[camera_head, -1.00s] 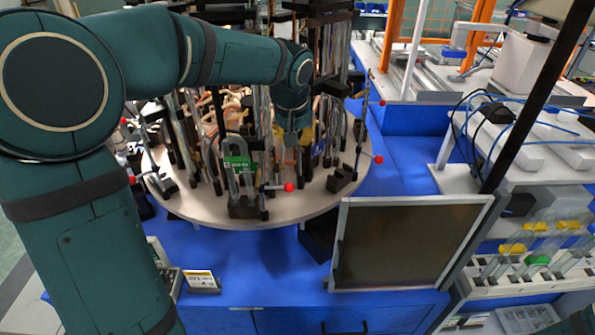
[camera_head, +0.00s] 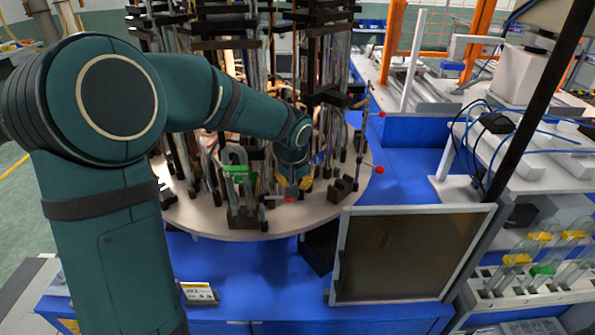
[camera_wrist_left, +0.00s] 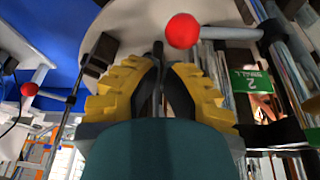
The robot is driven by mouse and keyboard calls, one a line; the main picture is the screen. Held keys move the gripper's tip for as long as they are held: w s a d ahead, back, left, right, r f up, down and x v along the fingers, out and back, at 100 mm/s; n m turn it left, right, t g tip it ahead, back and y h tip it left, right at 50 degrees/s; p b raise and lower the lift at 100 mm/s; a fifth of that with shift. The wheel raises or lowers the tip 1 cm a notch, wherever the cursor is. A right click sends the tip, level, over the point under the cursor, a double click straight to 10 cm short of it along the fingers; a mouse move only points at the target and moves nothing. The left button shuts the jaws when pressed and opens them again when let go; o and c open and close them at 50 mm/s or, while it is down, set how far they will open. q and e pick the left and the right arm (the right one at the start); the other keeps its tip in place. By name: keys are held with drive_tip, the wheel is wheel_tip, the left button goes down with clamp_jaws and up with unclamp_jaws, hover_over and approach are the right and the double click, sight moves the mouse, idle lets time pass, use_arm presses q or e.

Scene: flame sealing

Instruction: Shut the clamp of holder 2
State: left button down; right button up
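Holder 2 stands at the front rim of the round carousel; its green label (camera_head: 238,172) shows in the head view, and the label reading 2 SMALL (camera_wrist_left: 253,84) in the left wrist view. Clear looped glass tubing (camera_head: 237,156) stands in the holder. The clamp's red knob (camera_wrist_left: 182,31) lies just beyond my left fingertips, slightly right of them in the wrist view; in the head view my gripper partly covers it. My left gripper (camera_wrist_left: 159,70) has its yellow-padded fingers nearly together and nothing visible held. It reaches down beside the holder (camera_head: 291,188). Contact with the knob cannot be told. My right gripper is out of view.
The carousel (camera_head: 205,222) is crowded with other holders and glass tubes. Another red knob (camera_head: 380,170) sticks out at its right. A dark framed panel (camera_head: 408,255) stands in front on the blue bench (camera_head: 270,285). A tube rack (camera_head: 505,297) stands at right.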

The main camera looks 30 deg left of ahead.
use_arm(q)
drive_tip(key=shift+s+d+f, duration=0.1)
drive_tip(key=shift+s+f, duration=0.05)
drive_tip(key=shift+s, duration=0.1)
drive_tip(key=shift+s+d, duration=0.1)
idle(0.3)
drive_tip(key=shift+s+d+m, duration=0.15)
drive_tip(key=shift+m, duration=0.15)
drive_tip(key=shift+s+d+m+h, duration=0.25)
drive_tip(key=shift+s+m+h, duration=0.05)
drive_tip(key=shift+m, duration=0.3)
drive_tip(key=s+m+g+h+b, duration=0.2)
drive_tip(key=s+m+h+b, duration=0.1)
drive_tip(key=s+m, duration=0.8)
drive_tip(key=shift+s+m+h+b, duration=0.15)
drive_tip(key=shift+m+h+b, duration=0.4)
drive_tip(key=shift+m, duration=1.55)
